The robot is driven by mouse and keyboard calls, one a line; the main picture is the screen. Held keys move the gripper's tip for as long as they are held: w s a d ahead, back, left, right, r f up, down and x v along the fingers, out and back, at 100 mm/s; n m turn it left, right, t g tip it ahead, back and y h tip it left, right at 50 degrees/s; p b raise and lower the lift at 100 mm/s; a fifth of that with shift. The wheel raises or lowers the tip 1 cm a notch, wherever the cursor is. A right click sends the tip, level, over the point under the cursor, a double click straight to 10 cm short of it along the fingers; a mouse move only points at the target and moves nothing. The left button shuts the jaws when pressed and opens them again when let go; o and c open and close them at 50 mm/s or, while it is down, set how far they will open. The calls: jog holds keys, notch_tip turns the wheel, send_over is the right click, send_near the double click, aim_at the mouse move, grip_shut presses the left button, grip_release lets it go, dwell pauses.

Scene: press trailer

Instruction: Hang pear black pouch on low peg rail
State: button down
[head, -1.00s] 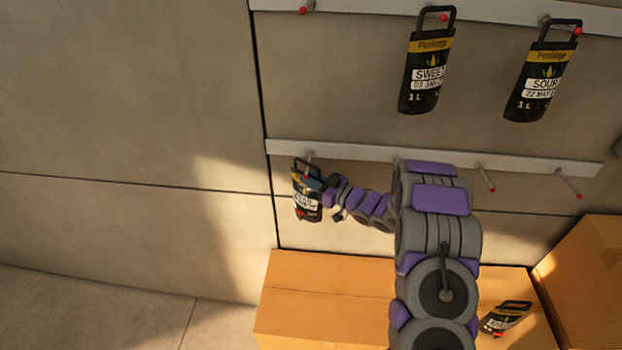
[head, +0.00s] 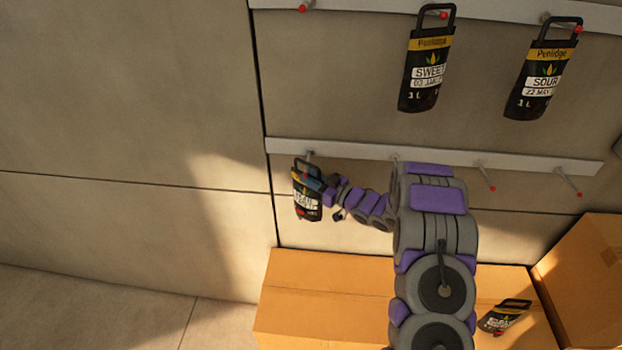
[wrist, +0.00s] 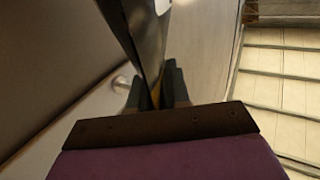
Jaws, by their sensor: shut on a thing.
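The pear pouch (head: 307,203) is black with a yellow band and a white label. It hangs upright at the left end of the low peg rail (head: 350,151), with its handle close to the leftmost peg (head: 309,160). I cannot tell whether the handle is around that peg. My gripper (head: 327,184) is at the pouch's upper right side and shut on it. In the wrist view the dark pouch (wrist: 146,40) stands between the two fingers (wrist: 155,88) and runs up out of the frame.
Two black pouches, sweet (head: 427,75) and sour (head: 543,82), hang on the upper rail (head: 380,5). Two bare red-tipped pegs (head: 486,178) show right on the low rail. Another black pouch (head: 503,318) lies on a cardboard box (head: 330,290) below. A second box (head: 585,270) stands right.

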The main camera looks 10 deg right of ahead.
jog(key=shift+r, duration=0.1)
jog(key=c, duration=1.3)
grip_release()
jog(key=shift+o, duration=1.4)
jog(key=shift+s, duration=0.1)
jog(key=b+v, duration=0.2)
jog(key=v, duration=1.5)
jog(key=shift+d+b, duration=0.2)
jog(key=shift+b, duration=0.15)
